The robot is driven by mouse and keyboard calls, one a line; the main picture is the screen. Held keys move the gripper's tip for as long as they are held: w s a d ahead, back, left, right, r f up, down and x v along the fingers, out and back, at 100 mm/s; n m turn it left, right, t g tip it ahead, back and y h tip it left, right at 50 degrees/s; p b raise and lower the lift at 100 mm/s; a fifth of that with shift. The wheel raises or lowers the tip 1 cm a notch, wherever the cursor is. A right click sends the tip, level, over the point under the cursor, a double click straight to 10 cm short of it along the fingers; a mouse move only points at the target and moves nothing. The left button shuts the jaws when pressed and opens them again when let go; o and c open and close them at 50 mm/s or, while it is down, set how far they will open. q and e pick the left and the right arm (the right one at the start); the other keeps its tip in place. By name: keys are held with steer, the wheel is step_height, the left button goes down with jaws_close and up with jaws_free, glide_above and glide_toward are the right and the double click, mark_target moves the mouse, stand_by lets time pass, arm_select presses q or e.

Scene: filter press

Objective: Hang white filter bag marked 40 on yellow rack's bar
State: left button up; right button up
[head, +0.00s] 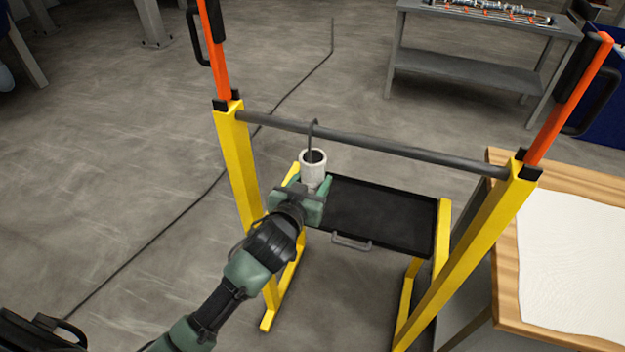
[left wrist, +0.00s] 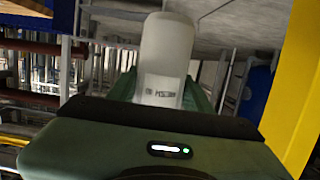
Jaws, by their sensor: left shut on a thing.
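The white filter bag (head: 313,168) is a small upright white cylinder with a dark opening at its top. A grey hook (head: 314,128) rises from it and its curved top is at the rack's bar (head: 375,143); I cannot tell if it rests on the bar. My left gripper (head: 314,190) is shut on the bag, below the bar's left part. The bag (left wrist: 165,55) also shows in the left wrist view, with dark print too blurred to read. The yellow rack (head: 243,160) stands upright around the bar. My right gripper is out of view.
A black tray (head: 380,217) sits low in the rack, below the bar. A wooden table (head: 508,270) with a white cloth (head: 570,265) is close on the right. A grey bench (head: 470,70) stands behind. The floor on the left is open, with a dark cable (head: 150,248).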

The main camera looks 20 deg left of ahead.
arm_select(q)
steer(key=o, duration=1.2)
steer(key=b+v, duration=0.1)
steer(key=v, duration=0.7)
step_height(320, 180, down, 22)
steer(key=s+a+m+g, duration=0.1)
steer(key=s+g, duration=0.1)
steer(key=g, duration=0.2)
steer(key=s+a+f+g, duration=0.15)
steer(key=s+f, duration=0.25)
steer(key=f, duration=0.4)
steer(key=s+f+g, duration=0.2)
steer(key=s+f, duration=0.3)
steer(key=f, duration=0.4)
steer(key=s+a+f+g, duration=0.1)
steer(key=s+f+g, duration=0.1)
steer(key=s+f, duration=0.4)
steer(key=s+a+f+g, duration=0.1)
steer(key=s+f, duration=0.5)
steer(key=s, duration=0.9)
steer(key=s+a+f+m+g, duration=0.1)
steer(key=s+f+g, duration=0.2)
steer(key=s+f, duration=0.3)
steer(key=shift+s+a+f+g+y, duration=0.1)
steer(key=shift+s+a+g+y, duration=0.1)
steer(key=shift+s, duration=1.05)
steer(key=shift+s+a+f+g+y, duration=0.1)
steer(key=shift+s+g, duration=0.05)
steer(key=shift+s, duration=1.1)
